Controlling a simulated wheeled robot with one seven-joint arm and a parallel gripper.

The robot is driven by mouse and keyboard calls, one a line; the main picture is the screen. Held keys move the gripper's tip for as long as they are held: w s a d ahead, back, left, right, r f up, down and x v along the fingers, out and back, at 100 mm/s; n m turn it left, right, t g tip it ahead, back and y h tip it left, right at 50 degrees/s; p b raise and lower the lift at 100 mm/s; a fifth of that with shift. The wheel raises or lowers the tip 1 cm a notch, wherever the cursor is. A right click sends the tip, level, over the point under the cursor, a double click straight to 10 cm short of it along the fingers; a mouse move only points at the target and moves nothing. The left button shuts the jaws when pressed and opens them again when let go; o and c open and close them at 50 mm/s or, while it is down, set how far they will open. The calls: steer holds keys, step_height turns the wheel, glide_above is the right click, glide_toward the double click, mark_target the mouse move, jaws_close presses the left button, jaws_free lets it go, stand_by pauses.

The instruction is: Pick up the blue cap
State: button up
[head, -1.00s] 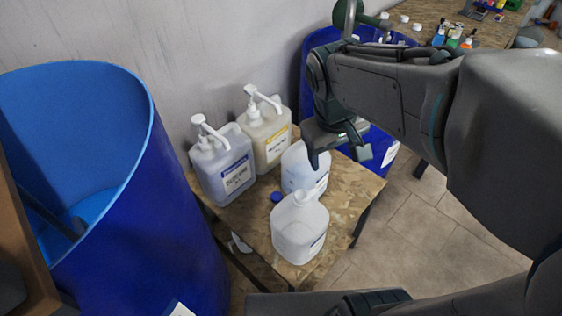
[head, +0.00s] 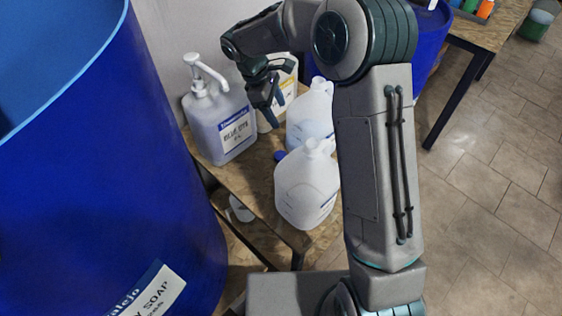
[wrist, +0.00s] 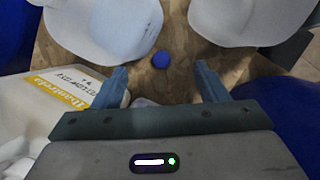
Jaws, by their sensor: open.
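The small round blue cap (head: 280,155) lies on the wooden table (head: 233,184), partly hidden by the jugs in the head view. In the wrist view the blue cap (wrist: 160,59) sits on bare board between two white jugs, ahead of my fingertips and roughly centred between them. My gripper (head: 268,110) is above the back of the table, pointing down, near the pump bottles. In the wrist view my gripper (wrist: 162,82) has its two fingers spread apart with nothing held between them.
A white jug (head: 307,190) stands in front of the cap and another jug (head: 311,115) behind it. A blue-dye pump bottle (head: 220,125) and a yellow-labelled container (wrist: 66,90) stand close by. A big blue drum (head: 110,190) rises at left.

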step_height(320, 180, down, 6)
steer(key=w+a+n+b, duration=0.1)
steer(key=w+a+n, duration=0.1)
glide_toward(280, 155)
steer(key=b+x, duration=0.1)
steer(key=x, duration=0.7)
steer(key=shift+d+f, duration=0.1)
steer(key=shift+f, duration=0.1)
steer(key=c, duration=1.1)
